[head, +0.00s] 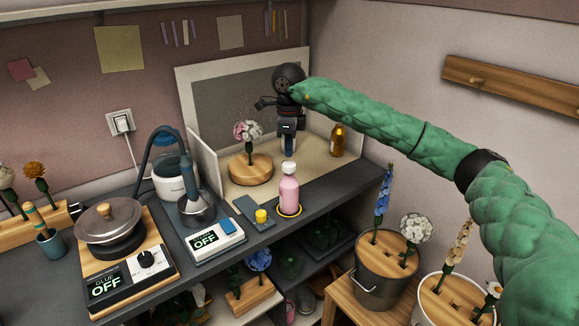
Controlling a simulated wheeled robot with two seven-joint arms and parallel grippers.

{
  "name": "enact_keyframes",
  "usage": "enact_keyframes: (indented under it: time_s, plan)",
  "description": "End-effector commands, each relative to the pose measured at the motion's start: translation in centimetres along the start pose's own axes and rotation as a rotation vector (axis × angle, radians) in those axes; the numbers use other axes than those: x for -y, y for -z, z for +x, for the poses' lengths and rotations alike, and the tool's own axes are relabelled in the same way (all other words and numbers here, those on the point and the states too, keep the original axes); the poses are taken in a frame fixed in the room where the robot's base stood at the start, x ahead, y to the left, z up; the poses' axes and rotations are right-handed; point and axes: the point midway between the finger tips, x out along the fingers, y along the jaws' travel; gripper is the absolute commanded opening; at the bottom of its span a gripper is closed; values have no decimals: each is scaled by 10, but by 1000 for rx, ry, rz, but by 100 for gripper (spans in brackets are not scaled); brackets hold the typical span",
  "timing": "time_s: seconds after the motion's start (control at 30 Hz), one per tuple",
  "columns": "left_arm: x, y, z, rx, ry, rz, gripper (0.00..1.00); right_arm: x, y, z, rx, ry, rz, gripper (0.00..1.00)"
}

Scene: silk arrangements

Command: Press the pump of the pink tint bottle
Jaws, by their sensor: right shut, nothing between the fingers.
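The pink tint bottle (289,193) stands upright near the front edge of the dark counter, on a yellow ring mark. Its white pump top (289,168) is uncovered. My right arm, in a green padded sleeve, reaches in from the right. My right gripper (289,152) points down and is shut and empty. In the picture its tip is just above the bottle's white top; I cannot tell how far behind it lies or whether they touch. My left gripper is not in view.
A flower in a wooden block (250,170) stands left of my gripper, and an amber bottle (337,140) stands to its right. A yellow-capped item (261,216) and an OFF-display box (213,240) sit left of the pink bottle. Flower buckets (388,265) stand lower right.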

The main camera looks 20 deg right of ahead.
Motion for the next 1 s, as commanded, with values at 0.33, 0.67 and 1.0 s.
enact_keyframes:
  time_s: [0.33,0.67,1.0]
  plan:
    - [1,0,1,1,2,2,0,0,0,1,0,0,0,0]
    - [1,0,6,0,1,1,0,0,0,8,0,0,0,0]
    - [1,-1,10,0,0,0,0,0,0,15,0,0,0,0]
